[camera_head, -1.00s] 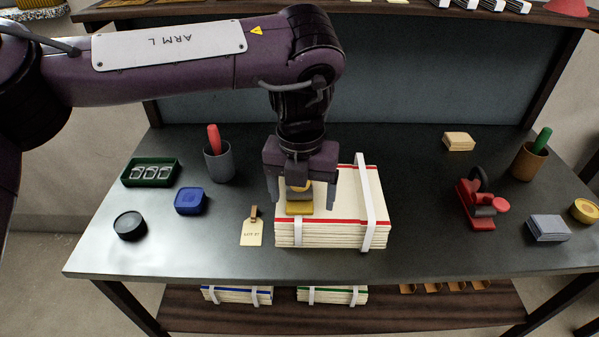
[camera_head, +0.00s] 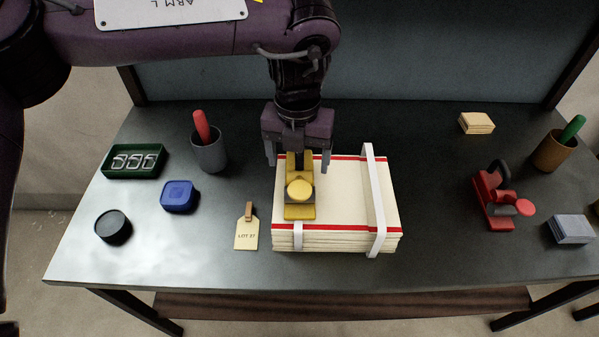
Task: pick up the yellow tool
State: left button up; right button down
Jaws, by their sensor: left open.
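The yellow tool (camera_head: 299,208) rests on top of a bound stack of cream cloths or sheets with red edge stripes (camera_head: 340,205), toward its left side. It has a flat base and a round yellow knob, with a dark part behind it. My left gripper (camera_head: 298,163) points down over the far end of the tool, with its fingers apart on either side. I cannot tell whether the fingers touch it. My right gripper is not in view.
A lot tag (camera_head: 247,233) lies left of the stack. Further left are a blue container (camera_head: 179,196), a black round tin (camera_head: 113,227), a green tray (camera_head: 134,175) and a grey cup (camera_head: 209,155). A red tool (camera_head: 494,207) stands to the right.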

aim_at(299, 165)
pick_arm(q)
jog(key=f, duration=0.3)
jog(key=shift+w+d+f+p, duration=0.1)
jog(key=shift+w+f+p, duration=0.15)
jog(key=shift+f+p, duration=0.15)
jog(key=shift+f, duration=0.15)
grip_shut()
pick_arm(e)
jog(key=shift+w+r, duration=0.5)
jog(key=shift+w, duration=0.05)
